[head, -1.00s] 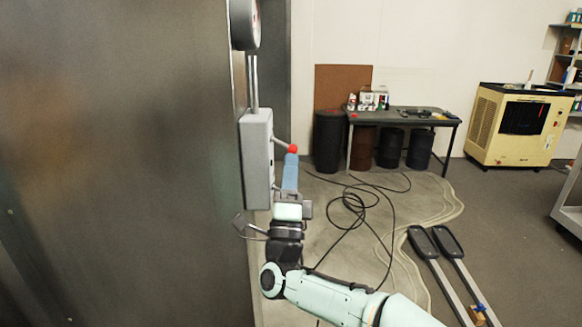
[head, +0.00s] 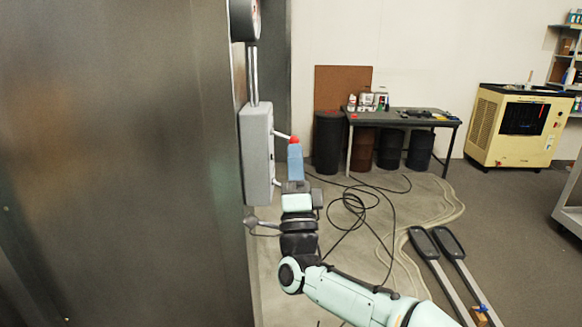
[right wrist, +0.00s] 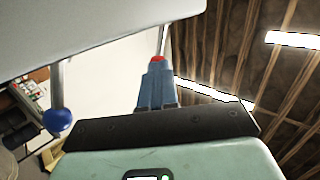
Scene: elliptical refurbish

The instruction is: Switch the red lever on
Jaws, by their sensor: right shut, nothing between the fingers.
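A grey switch box (head: 257,150) is on the edge of the large metal panel in the head view. From its right side a thin lever sticks out, sloping slightly down to a red knob (head: 294,139). My right gripper (head: 295,150) has shut blue fingers pointing up, with their tips right below the red knob. In the right wrist view the red knob (right wrist: 157,59) shows just beyond the tips of the gripper (right wrist: 157,75); they look in contact or nearly so. A second lever with a blue knob (right wrist: 57,120) is left of the fingers there. My left gripper is out of view.
The metal panel (head: 120,160) fills the left side. A round gauge (head: 245,18) and a pipe (head: 253,75) are above the box. Black cables (head: 350,205) lie on the floor to the right. A table (head: 400,118) stands farther back.

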